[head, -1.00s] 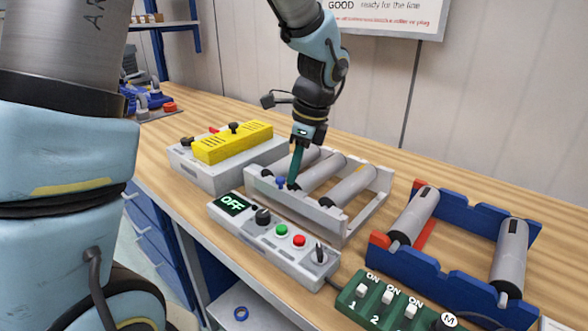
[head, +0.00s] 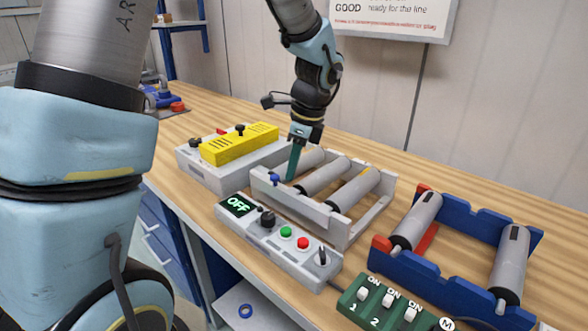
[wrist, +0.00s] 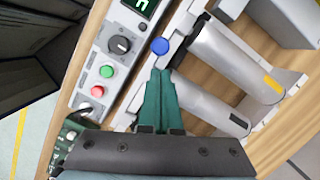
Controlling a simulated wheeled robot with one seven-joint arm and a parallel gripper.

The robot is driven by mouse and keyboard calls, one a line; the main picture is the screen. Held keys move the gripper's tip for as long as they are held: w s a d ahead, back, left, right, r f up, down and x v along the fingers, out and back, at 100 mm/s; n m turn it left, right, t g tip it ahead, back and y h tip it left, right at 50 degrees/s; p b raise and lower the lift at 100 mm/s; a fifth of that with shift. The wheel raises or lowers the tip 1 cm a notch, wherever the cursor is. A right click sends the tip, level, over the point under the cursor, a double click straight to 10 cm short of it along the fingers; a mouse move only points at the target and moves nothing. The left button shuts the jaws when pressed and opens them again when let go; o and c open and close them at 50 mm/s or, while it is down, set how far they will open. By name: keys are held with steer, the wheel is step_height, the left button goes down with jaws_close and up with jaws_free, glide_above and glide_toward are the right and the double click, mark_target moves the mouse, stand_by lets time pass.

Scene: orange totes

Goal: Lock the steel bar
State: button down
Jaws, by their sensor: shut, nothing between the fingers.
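Grey steel bars lie side by side across a light grey rack (head: 343,232) on the bench. My gripper (head: 290,178) points down, shut and empty, close beside the knob. In the wrist view its green fingertips (wrist: 160,73) are just below the knob; contact is unclear.
A control box (head: 275,238) reading OFF stands in front of the rack. A grey box with a yellow top (head: 238,145) is left. A blue cradle (head: 447,278) with rollers is right, and a green switch box (head: 380,304) is in front.

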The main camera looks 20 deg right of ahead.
steer(key=d+r, duration=0.1)
steer(key=s+d, duration=0.1)
steer(key=shift+s+d+r, duration=0.3)
steer(key=shift+r, duration=0.1)
steer(key=b+v, duration=0.1)
steer(key=v, duration=0.7)
steer(key=shift+r, duration=0.35)
steer(key=shift+a, duration=0.1)
steer(key=a+f+n, duration=0.3)
steer(key=a+n, duration=0.5)
steer(key=a, duration=0.1)
steer(key=s+a+f+n+h, duration=0.1)
steer(key=a+f+n, duration=0.3)
steer(key=a+n, duration=0.3)
steer(key=a+f+n+h, duration=0.1)
steer(key=a+f+n, duration=0.3)
steer(key=a+n, duration=0.4)
steer(key=a, duration=0.5)
steer(key=shift+s+n, duration=0.2)
steer(key=shift+n, duration=0.1)
steer(key=shift+f, duration=0.1)
